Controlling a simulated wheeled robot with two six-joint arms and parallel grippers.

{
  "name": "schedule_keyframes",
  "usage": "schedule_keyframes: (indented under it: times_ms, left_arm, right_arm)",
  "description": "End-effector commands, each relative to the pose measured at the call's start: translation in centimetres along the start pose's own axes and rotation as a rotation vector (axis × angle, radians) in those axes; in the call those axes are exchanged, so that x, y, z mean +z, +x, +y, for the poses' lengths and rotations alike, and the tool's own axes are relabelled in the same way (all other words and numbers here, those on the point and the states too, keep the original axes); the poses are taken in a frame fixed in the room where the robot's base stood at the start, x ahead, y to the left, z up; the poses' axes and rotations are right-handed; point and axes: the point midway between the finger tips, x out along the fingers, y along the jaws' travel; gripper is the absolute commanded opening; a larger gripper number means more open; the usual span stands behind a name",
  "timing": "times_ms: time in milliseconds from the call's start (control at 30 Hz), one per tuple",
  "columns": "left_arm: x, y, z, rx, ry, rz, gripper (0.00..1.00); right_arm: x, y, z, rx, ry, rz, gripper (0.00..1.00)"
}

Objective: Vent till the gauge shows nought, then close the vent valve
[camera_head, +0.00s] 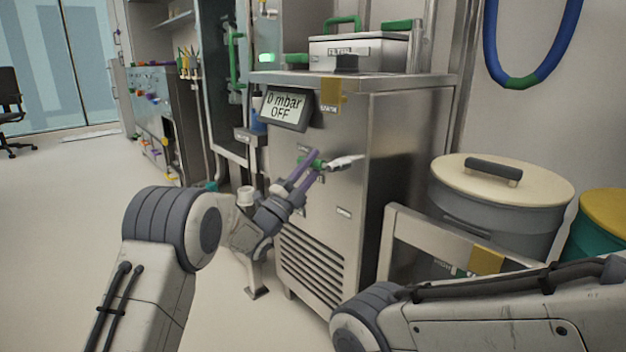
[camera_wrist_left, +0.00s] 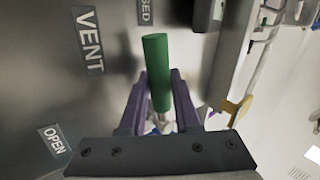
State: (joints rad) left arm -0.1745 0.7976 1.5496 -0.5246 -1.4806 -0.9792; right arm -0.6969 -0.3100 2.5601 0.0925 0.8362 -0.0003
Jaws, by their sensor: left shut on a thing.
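The gauge (camera_head: 284,106) on the front of the steel cabinet reads "0 mbar" and "OFF". The vent valve's green handle (camera_wrist_left: 157,72) stands between the purple fingers of my left gripper (camera_wrist_left: 158,102) in the left wrist view. My left gripper (camera_head: 312,162) is shut on this handle at the cabinet front, below the gauge. The handle's free end lies near a partly cut-off label (camera_wrist_left: 146,12) ending in "SED". The OPEN label (camera_wrist_left: 54,146) and the VENT label (camera_wrist_left: 88,39) are to its left. The fingers partly hide the handle's base. My right gripper is out of view.
A filter box (camera_head: 358,50) with green handles sits on the steel cabinet (camera_head: 410,130). A lidded grey bin (camera_head: 500,210) and a yellow-lidded green bin (camera_head: 600,235) stand to the right behind a metal frame (camera_head: 392,245). Clear floor lies at left.

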Motion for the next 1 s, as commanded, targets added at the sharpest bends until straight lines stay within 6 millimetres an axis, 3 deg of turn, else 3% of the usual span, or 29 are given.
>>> schedule_keyframes:
  times_ms: [267,833,867,900,1000]
  left_arm:
    - [0.07,0.42,-0.68,-0.002,0.094,0.059,0.00]
    - [0.04,0.59,-1.05,-0.003,0.121,0.076,0.00]
    - [0.04,0.59,-1.06,-0.003,0.121,0.076,0.35]
    - [0.04,0.59,-1.05,-0.003,0.120,0.076,0.43]
    - [0.03,0.55,-0.99,-0.002,0.119,0.076,0.43]
  right_arm:
    - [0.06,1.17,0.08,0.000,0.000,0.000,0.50]
    - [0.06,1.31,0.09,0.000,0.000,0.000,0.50]
    - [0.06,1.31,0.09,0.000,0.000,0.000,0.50]
    - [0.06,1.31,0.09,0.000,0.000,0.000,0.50]
    - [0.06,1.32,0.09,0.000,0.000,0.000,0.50]
